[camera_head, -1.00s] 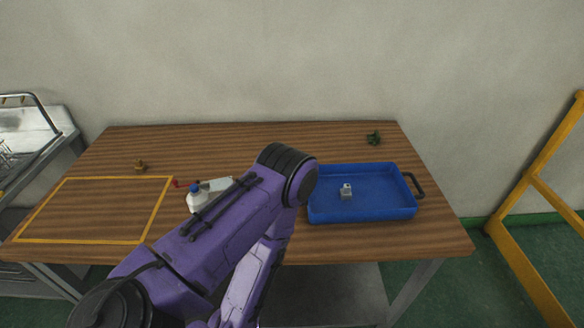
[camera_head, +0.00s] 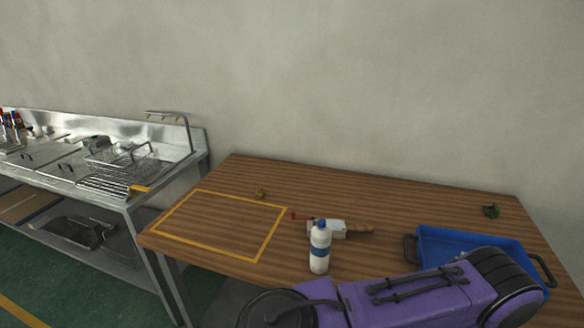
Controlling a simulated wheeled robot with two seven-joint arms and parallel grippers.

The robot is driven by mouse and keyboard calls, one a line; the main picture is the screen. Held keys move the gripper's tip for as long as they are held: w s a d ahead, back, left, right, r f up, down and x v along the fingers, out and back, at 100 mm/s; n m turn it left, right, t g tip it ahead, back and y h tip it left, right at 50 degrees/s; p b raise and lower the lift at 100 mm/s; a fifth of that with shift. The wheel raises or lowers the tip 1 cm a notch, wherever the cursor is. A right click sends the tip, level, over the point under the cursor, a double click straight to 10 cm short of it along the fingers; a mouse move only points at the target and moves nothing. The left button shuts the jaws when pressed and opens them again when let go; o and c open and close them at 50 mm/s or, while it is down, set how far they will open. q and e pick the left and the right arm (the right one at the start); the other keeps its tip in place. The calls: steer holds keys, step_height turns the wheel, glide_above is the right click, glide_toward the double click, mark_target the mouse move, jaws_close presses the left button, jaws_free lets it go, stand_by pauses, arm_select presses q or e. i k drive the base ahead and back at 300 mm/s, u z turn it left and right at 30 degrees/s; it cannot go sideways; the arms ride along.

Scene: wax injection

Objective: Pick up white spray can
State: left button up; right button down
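The white spray can (camera_head: 319,262) stands upright on the wooden table (camera_head: 400,208), near its front edge. It looks like a white bottle with a blue cap and a blue band. A purple link of my own arm reaches across the lower right, in front of the table. Neither of my grippers shows, and nothing visible touches the can.
A blue tray (camera_head: 440,236) sits right, partly hidden by my arm. A yellow outlined area (camera_head: 276,229) is left. A metal counter (camera_head: 128,203) stands left.

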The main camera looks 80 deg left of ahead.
mark_target(320, 238)
steer(key=k, duration=0.5)
steer(key=u, duration=0.7)
